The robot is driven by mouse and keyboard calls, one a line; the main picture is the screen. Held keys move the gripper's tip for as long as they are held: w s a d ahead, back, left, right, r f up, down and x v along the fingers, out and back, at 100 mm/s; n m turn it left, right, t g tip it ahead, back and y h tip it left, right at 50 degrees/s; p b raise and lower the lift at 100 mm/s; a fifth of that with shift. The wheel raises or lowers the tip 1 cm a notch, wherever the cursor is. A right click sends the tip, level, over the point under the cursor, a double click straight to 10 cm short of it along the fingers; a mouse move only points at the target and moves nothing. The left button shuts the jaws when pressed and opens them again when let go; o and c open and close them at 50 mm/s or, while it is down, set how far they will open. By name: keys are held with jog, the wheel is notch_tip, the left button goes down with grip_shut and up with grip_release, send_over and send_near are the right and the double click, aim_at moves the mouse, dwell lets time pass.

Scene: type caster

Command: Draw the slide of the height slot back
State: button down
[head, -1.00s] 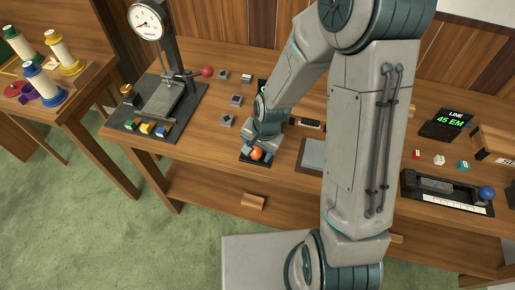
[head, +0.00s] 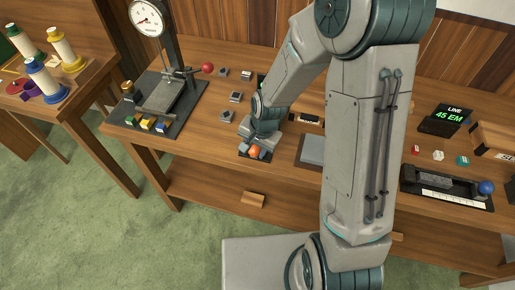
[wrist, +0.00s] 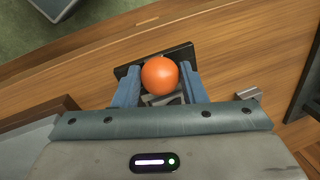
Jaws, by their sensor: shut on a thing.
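The orange ball knob (head: 254,151) of the slide sits at the front edge of the bench, at the near end of a black base. In the wrist view the orange knob (wrist: 160,76) lies between the two blue fingers of my gripper (wrist: 158,84), which is shut on it. The black base of the height slot (wrist: 180,54) shows beyond the knob, with a grey metal piece under it. In the head view my gripper (head: 256,148) and wrist hide most of the slot.
A dial gauge stand (head: 172,95) with a red ball knob is at the left. Several small grey blocks (head: 235,97) lie behind my gripper. A grey plate (head: 311,150) is to its right. A black tray with a blue ball (head: 486,188) is at far right.

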jog(key=c, duration=0.9)
grip_release()
jog(key=shift+s+a, duration=0.15)
jog(key=shift+s, duration=0.1)
jog(key=shift+w, duration=0.1)
jog(key=shift+d+r, duration=0.25)
jog(key=shift+r, duration=0.4)
notch_tip(320, 180, up, 12)
jog(key=s+d, duration=0.1)
jog(key=d, duration=0.1)
jog(key=shift+s+b, duration=0.2)
jog(key=shift+b, duration=0.25)
jog(key=shift+r, duration=0.1)
jog(key=shift+d, duration=0.1)
jog(key=s+d+r+n+t+h, duration=0.1)
jog(key=s+d+r+n, duration=0.5)
jog(key=s, duration=0.6)
jog(key=d+r+t, duration=0.1)
jog(key=d+r, duration=0.1)
jog(key=d, duration=0.1)
jog(key=shift+s+d+r+h, duration=0.2)
jog(key=shift+d+h, duration=0.15)
jog(key=shift+h, duration=0.05)
